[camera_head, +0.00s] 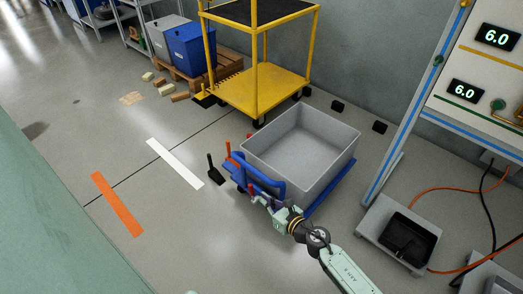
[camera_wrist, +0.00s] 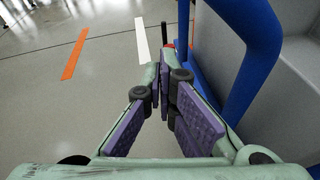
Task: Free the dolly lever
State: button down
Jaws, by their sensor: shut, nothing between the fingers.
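The blue dolly (camera_head: 322,190) stands on the floor with a large grey crate (camera_head: 286,172) on it. An upright orange-red lever (camera_head: 228,149) rises at its left end, beside the bent blue handle tube (camera_head: 262,178). The handle tube also fills the right of the wrist view (camera_wrist: 262,70). A black wedge with an upright grip (camera_head: 215,172) sits on the floor just left of the dolly. My gripper (camera_head: 262,201) is at the dolly's near left corner, close to the handle. In the wrist view its fingers (camera_wrist: 168,78) are together and empty. A small red part shows past the fingertips; its identity is unclear.
A panel stand (camera_head: 413,105) and a grey tray (camera_head: 391,235) with cables are at right. The floor to the left is open, with white (camera_head: 174,162) and orange (camera_head: 117,205) strips.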

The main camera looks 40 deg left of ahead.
notch_tip(320, 180, up, 4)
jog(key=s+d, duration=0.1)
jog(key=d, duration=0.2)
jog(key=m+t+y+b, duration=0.1)
jog(key=m+b, duration=0.9)
jog(key=m, duration=0.7)
send_near(253, 192)
jog(key=b+x, duration=0.1)
jog(key=x, duration=0.2)
jog(key=b+x, duration=0.1)
jog(key=x, duration=0.2)
jog(key=shift+a+f+b, duration=0.25)
jog(key=shift+a+b, duration=0.05)
jog(key=shift+a, duration=0.2)
jog(key=shift+r, duration=0.15)
